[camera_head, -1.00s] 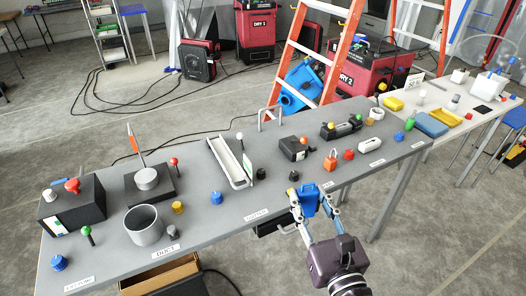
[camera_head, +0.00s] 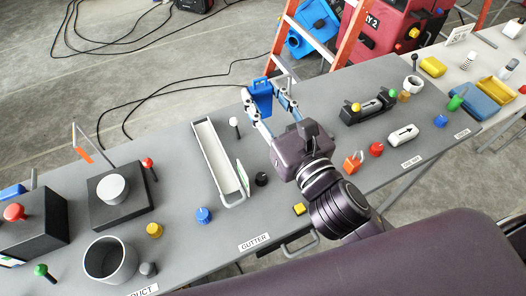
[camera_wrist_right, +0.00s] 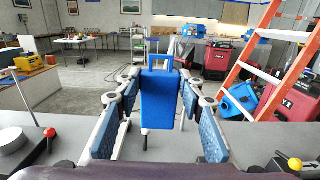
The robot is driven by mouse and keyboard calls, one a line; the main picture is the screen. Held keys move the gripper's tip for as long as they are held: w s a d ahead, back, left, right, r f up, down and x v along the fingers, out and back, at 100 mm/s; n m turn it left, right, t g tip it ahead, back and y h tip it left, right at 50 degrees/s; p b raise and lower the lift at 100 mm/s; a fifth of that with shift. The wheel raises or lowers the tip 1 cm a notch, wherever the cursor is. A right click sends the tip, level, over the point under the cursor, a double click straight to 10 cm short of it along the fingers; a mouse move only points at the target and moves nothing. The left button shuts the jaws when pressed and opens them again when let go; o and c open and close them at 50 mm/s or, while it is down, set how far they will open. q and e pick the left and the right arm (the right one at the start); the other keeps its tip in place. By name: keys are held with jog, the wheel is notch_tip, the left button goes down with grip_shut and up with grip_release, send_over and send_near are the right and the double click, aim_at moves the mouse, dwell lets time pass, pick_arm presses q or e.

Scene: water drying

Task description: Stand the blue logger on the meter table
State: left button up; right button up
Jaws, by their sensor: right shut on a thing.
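The blue logger (camera_head: 261,97) is a blue block held upright between the fingers of my right gripper (camera_head: 268,106). In the right wrist view the logger (camera_wrist_right: 161,98) sits between the two padded fingers, its broad face toward the camera. The logger appears raised above the tabletop; the exact gap is hard to tell. I cannot tell which table is the meter table. My left gripper is not in view.
A black box with a yellow knob (camera_head: 368,108), a red knob (camera_head: 376,149) and an orange padlock-like piece (camera_head: 353,162) lie to the right. An orange ladder (camera_head: 338,52) stands behind the table. A lighter table with trays is at right.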

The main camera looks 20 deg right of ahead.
notch_tip(320, 180, down, 17)
jog(key=b, duration=0.5)
jog(key=shift+w+r, duration=0.1)
jog(key=shift+r, duration=0.1)
jog(key=shift+f, duration=0.3)
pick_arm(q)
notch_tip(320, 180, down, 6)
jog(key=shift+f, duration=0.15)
pick_arm(e)
jog(key=shift+f, duration=0.1)
jog(key=shift+f, duration=0.15)
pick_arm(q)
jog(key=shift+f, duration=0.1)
pick_arm(e)
jog(key=o, duration=1.2)
